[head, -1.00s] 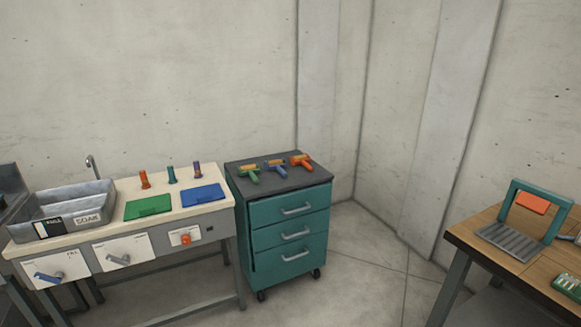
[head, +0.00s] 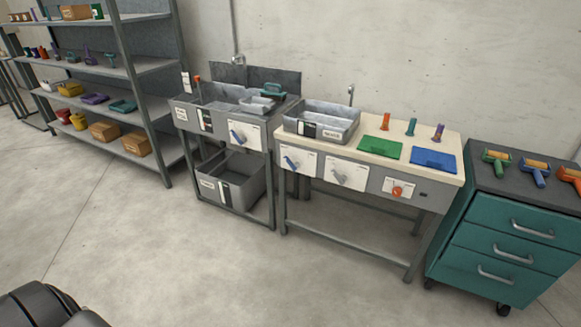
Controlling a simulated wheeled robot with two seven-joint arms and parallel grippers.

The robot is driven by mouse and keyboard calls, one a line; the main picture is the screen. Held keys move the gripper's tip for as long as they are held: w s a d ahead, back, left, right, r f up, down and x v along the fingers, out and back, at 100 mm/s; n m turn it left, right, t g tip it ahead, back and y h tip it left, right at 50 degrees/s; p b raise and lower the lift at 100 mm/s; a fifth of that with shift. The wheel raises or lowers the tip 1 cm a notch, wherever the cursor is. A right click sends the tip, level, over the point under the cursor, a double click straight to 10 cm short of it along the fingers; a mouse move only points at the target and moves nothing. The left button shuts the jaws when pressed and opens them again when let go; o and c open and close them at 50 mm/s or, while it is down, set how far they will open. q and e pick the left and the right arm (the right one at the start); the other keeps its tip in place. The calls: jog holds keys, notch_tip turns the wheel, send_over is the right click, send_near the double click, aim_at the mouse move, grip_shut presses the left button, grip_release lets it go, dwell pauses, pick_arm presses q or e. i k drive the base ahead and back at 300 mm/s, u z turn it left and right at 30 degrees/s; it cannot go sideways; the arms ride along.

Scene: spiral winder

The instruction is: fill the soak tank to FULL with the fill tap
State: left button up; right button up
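The soak tank (head: 345,132) is a grey open basin on the left end of the cream-topped bench, with a small label on its front. A black-and-white gauge strip (head: 309,130) is on its front wall; I cannot read its level. A thin spout (head: 351,91) rises behind the tank. Below it, a blue lever (head: 291,162) on a white panel appears to be the fill tap, and a grey lever (head: 340,174) is on the panel to its right. The water inside cannot be made out. Neither of my grippers is in view.
A grey sink stand (head: 190,121) with another blue lever (head: 237,135) adjoins the bench on the left. A shelf rack (head: 143,68) stands farther left. A teal drawer cabinet (head: 505,235) stands at the right. The floor (head: 190,265) in front is clear.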

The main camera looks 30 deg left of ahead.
aim_at(289, 162)
jog(key=u, duration=0.15)
jog(key=i, duration=1.25)
jog(key=z, duration=0.2)
